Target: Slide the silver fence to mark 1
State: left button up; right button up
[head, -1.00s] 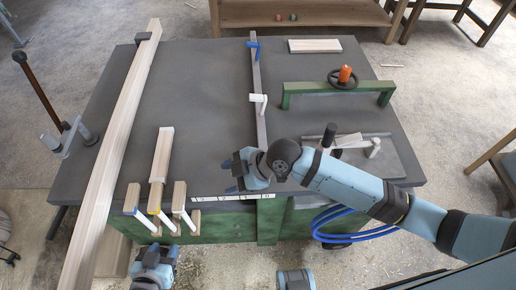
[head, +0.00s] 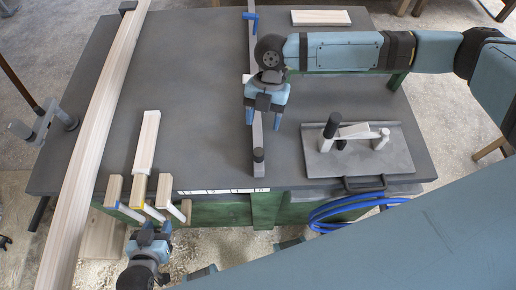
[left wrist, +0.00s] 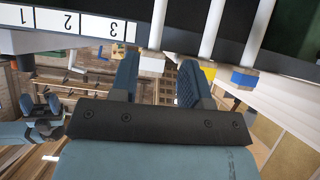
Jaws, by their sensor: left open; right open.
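The silver fence (head: 256,137) is a long narrow metal bar running front to back across the dark table. A black knob (head: 258,156) stands at its near end, just beyond the right end of the white mark strip (head: 220,191). Digits 1, 2 and 3 show on that strip in the left wrist view (left wrist: 68,22); they are too small in the head view. My right gripper (head: 264,117) is open above the fence, a finger on each side; contact cannot be told. It hides part of the bar. My left gripper (head: 153,231) is open and empty in front of the table's near edge.
A long wooden beam (head: 100,130) lies along the left. A grey plate with a lever clamp (head: 360,155) sits right of the fence. The tabletop left of the fence is largely clear.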

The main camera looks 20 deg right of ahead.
aim_at(259, 151)
jog(key=x, duration=1.1)
jog(key=shift+p, duration=0.4)
